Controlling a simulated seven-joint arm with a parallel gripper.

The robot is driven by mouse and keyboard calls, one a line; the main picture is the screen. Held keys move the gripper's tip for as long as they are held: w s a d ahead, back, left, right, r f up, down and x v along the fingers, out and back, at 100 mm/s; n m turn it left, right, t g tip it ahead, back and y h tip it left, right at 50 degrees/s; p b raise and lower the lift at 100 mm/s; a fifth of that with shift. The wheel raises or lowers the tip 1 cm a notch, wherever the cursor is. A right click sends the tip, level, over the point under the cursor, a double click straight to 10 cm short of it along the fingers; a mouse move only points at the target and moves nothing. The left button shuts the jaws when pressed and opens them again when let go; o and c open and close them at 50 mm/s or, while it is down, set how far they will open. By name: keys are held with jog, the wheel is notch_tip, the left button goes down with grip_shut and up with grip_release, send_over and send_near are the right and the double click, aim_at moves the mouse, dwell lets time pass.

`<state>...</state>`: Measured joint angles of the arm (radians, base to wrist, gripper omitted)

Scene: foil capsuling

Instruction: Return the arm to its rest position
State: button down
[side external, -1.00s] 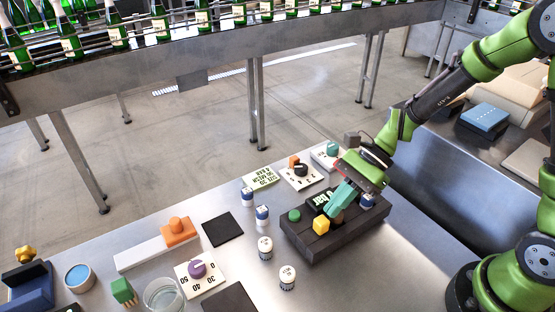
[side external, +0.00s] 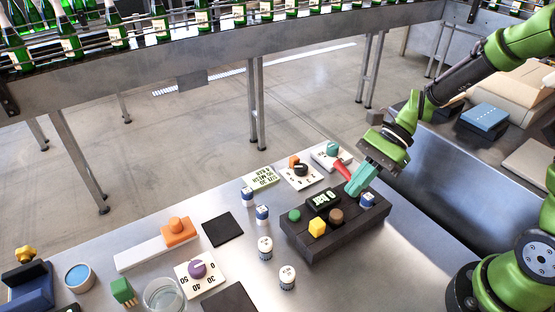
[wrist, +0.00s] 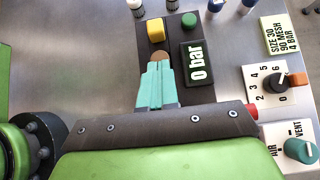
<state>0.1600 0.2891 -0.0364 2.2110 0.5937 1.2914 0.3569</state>
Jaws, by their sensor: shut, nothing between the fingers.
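My green arm ends in my gripper (side external: 361,183), whose teal fingers are together and empty. It hangs above the back right part of a dark control block (side external: 325,248). The block carries a display reading "0 bar" (side external: 323,199), a green button (side external: 294,215), a yellow button (side external: 317,227), a brown button (side external: 336,215) and a blue-and-white piece (side external: 367,200). In the wrist view the fingers (wrist: 158,68) point toward the brown button (wrist: 159,56), partly covering it. The display (wrist: 198,63) shows beside them.
A purple knob (side external: 197,269), a glass (side external: 163,296) and an orange-topped piece (side external: 178,231) are further left. A bottle conveyor (side external: 200,55) runs along the back.

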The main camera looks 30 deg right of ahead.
jog(key=v, duration=0.5)
jog(key=shift+d+r, duration=0.1)
jog(key=shift+d, duration=0.25)
jog(key=s+r+n+t+h, duration=0.7)
jog(key=r+n, duration=0.3)
jog(key=n, duration=0.4)
jog(key=shift+s+d, duration=0.35)
jog(key=shift+s, duration=0.2)
